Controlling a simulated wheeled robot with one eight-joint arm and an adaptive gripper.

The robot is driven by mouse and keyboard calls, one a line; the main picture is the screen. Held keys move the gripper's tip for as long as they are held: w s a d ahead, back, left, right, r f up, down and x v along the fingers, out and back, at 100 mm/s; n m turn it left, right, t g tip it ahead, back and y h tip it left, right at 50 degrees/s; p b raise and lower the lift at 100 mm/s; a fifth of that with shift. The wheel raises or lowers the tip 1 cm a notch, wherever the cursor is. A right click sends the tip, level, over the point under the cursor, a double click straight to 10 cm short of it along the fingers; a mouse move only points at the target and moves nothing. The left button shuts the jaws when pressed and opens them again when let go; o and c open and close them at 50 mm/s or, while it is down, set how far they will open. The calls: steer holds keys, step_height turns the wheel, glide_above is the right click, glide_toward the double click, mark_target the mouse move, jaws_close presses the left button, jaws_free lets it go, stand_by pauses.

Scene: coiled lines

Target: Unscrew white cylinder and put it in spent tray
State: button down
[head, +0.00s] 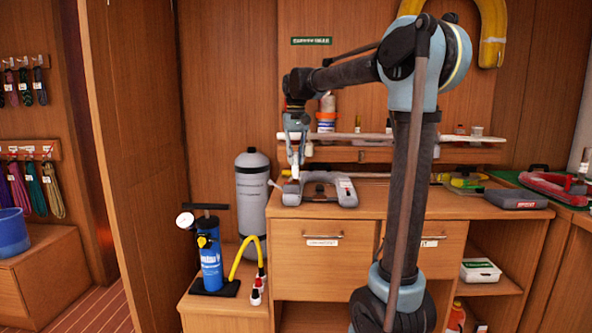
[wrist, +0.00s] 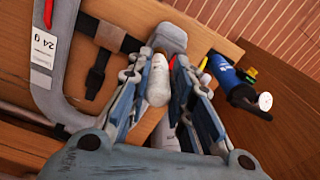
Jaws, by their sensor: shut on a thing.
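The white cylinder (wrist: 158,82) shows between the fingers of my gripper (wrist: 166,66) in the wrist view, beside the end of a grey curved frame (wrist: 174,38). My gripper is shut on it. Whether the cylinder is still joined to the frame cannot be told. In the head view my gripper (head: 296,155) points down over the left end of the grey frame (head: 342,190), which lies on the wooden counter. The frame carries a white label reading 24 g, a dark strap and a red tab. I cannot identify the spent tray in either view.
A grey tank (head: 252,190) and a blue hand pump (head: 210,262) stand left of the counter (head: 400,203). A narrow shelf with a pale rail (head: 390,137) runs behind my arm. A white box (head: 480,271) sits on the lower right shelf. A dark case (head: 515,199) lies at right.

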steer(key=n, duration=0.6)
steer(key=shift+w+d, duration=0.1)
steer(key=shift+d, duration=0.1)
steer(key=shift+r, duration=0.1)
steer(key=shift+r, duration=0.3)
steer(key=shift+r, duration=2.45)
